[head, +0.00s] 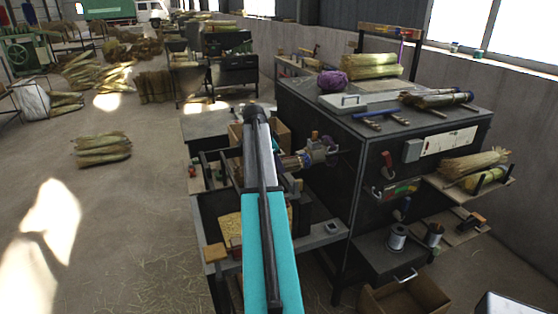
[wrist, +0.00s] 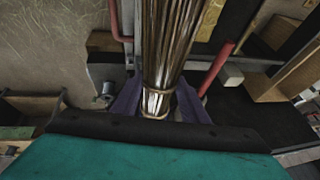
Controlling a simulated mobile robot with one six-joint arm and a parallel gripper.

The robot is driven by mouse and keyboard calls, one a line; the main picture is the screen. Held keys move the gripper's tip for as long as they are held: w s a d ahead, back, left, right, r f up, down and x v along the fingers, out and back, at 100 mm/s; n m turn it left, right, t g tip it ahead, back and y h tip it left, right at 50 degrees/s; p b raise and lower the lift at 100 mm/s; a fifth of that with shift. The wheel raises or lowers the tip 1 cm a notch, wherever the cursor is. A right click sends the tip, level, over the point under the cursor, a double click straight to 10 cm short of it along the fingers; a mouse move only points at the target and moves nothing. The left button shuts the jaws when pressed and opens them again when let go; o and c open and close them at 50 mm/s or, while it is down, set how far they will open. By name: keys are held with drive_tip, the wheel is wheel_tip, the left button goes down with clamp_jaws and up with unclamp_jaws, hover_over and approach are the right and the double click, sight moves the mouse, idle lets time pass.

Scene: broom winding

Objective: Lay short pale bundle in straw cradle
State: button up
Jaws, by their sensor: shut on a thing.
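My gripper (wrist: 158,104) shows in the wrist view with its purple fingers on either side of a straw bundle (wrist: 168,45). The fingers are shut on it near its tied end, and the bundle runs away toward the top edge. It looks brownish with paler streaks, and its far end is out of frame. Pale straw (head: 470,165) lies on a side shelf at the right; I cannot tell whether this shelf is the straw cradle.
A dark cabinet (head: 325,130) stands right of my arm, with a yellowish bundle (head: 360,68), purple twine (head: 332,81) and tools on top. A low bench (head: 205,125) lies beneath my arm. In the wrist view a red bar (wrist: 217,70) stands close right of the bundle.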

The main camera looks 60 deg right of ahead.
wheel_tip(320, 180, down, 6)
drive_tip(key=b, duration=0.3)
drive_tip(key=shift+f, duration=0.25)
idle(0.7)
drive_tip(key=o, duration=1.1)
drive_tip(key=shift+b+v, duration=1.8)
drive_tip(key=shift+v, duration=5.15)
drive_tip(key=shift+r, duration=0.1)
